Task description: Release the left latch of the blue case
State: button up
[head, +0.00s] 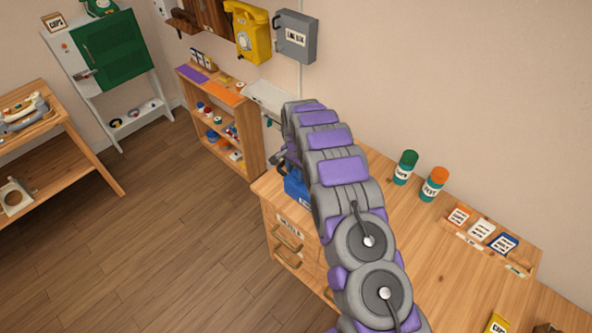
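The blue case (296,188) stands at the far left end of the wooden workbench (385,240). My grey and purple arm reaches across the bench and covers most of the case, so only its left part shows. I cannot make out either latch. A small grey part (278,158) sticks out left of my arm, just above and behind the case; it may be part of my gripper. The fingers are hidden behind the arm, so I cannot tell whether they are open or touching the case.
Green and orange-capped jars (434,185) and a card rack (482,232) stand on the bench to the right. A low shelf (222,125) is behind left. A yellow phone (248,33) and a grey box (295,37) hang on the wall. Floor at left is clear.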

jog(key=c, duration=0.7)
jog(key=n+p, duration=0.1)
jog(key=n, duration=0.3)
jog(key=shift+n, duration=0.3)
jog(key=n+p, duration=0.1)
jog(key=n, duration=0.3)
jog(key=n+p, duration=0.1)
jog(key=n, duration=0.4)
jog(key=shift+r+n, duration=0.1)
jog(key=shift+n, duration=0.3)
jog(key=shift+n+p, duration=0.75)
jog(key=shift+n, duration=1.05)
jog(key=o, duration=1.1)
